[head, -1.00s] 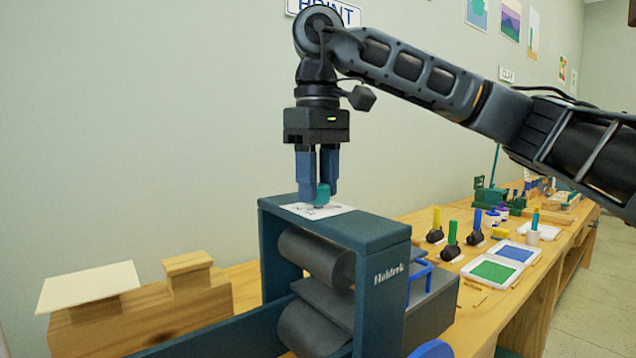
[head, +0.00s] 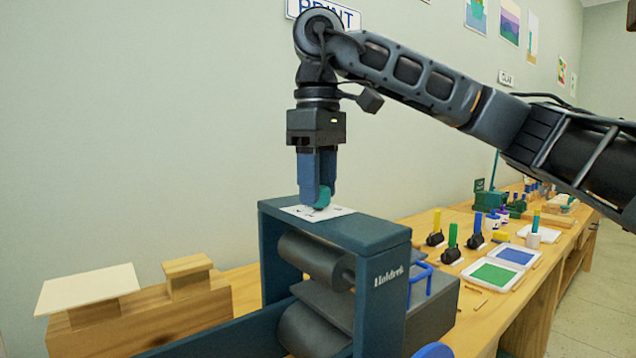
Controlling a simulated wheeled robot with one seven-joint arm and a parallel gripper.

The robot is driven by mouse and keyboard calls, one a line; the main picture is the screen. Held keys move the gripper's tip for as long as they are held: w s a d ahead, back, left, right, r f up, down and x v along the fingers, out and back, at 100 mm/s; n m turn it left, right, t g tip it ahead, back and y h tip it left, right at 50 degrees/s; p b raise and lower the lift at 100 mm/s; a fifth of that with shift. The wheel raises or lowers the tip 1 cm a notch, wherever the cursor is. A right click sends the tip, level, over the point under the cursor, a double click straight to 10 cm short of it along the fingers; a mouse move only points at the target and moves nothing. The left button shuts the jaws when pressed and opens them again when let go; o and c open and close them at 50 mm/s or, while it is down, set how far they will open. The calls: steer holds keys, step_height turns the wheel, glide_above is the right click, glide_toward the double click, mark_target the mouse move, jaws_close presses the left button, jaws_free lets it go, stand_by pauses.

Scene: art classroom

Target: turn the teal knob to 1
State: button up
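The teal knob (head: 323,198) sits on a white dial plate (head: 335,211) on top of the dark teal press (head: 365,234). My gripper (head: 318,200) points straight down over the plate, with its blue fingers down around the knob. The fingers look closed on the knob, which shows between and in front of their tips. The dial marks are too small and too covered to read, so I cannot tell which number the knob points at.
Press rollers (head: 315,260) are below the top beam. Wooden blocks with a pale board (head: 90,288) stand at left. Brayers (head: 452,245), a green ink tray (head: 493,273) and a blue ink tray (head: 515,255) lie on the bench to the right. The wall is behind.

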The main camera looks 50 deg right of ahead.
steer(key=o, duration=0.4)
steer(key=shift+c, duration=0.2)
steer(key=shift+r+p, duration=0.4)
steer(key=shift+r, duration=3.5)
